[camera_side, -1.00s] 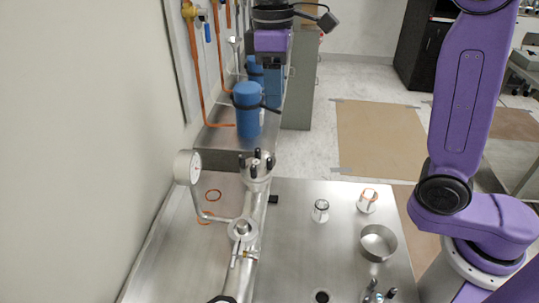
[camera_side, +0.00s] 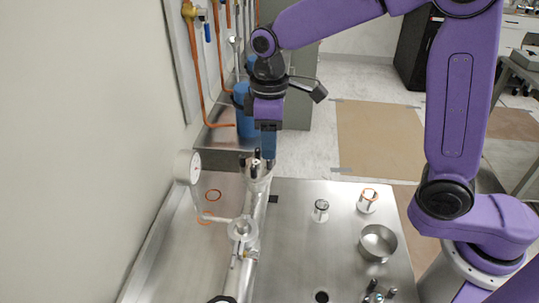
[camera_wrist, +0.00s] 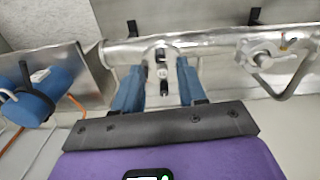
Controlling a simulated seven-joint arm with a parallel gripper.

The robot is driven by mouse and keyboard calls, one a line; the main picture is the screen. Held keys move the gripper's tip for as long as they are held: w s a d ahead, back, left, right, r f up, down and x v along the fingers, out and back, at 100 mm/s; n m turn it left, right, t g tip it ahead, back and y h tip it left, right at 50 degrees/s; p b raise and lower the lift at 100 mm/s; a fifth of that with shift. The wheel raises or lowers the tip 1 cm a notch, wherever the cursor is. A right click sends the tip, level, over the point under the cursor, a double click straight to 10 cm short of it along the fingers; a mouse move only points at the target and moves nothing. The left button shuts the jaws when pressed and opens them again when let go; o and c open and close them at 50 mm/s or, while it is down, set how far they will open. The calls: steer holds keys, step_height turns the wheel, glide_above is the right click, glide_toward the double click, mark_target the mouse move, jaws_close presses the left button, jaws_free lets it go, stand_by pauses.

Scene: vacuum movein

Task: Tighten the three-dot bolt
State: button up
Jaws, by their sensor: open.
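A metal flange (camera_side: 258,178) with several upright black bolts (camera_side: 257,155) stands at the far end of the silvery pipe. Dot marks on the bolts are too small to make out, so I cannot tell which is the three-dot bolt. My gripper (camera_side: 268,156) points down with its blue fingers just above the flange, close to the bolts on its right side. In the wrist view my gripper (camera_wrist: 160,74) is open, with black bolt tops (camera_wrist: 162,73) showing between the fingers. I cannot tell whether a finger touches a bolt.
A pressure gauge (camera_side: 187,167) stands left of the flange, and the pipe (camera_side: 250,211) runs toward the near edge. A steel bowl (camera_side: 377,242) and small metal parts (camera_side: 320,210) sit at the right of the steel table (camera_side: 300,240). A blue canister (camera_side: 243,120) stands behind.

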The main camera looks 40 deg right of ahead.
mark_target(270, 163)
steer(key=shift+f, duration=2.25)
jaws_close()
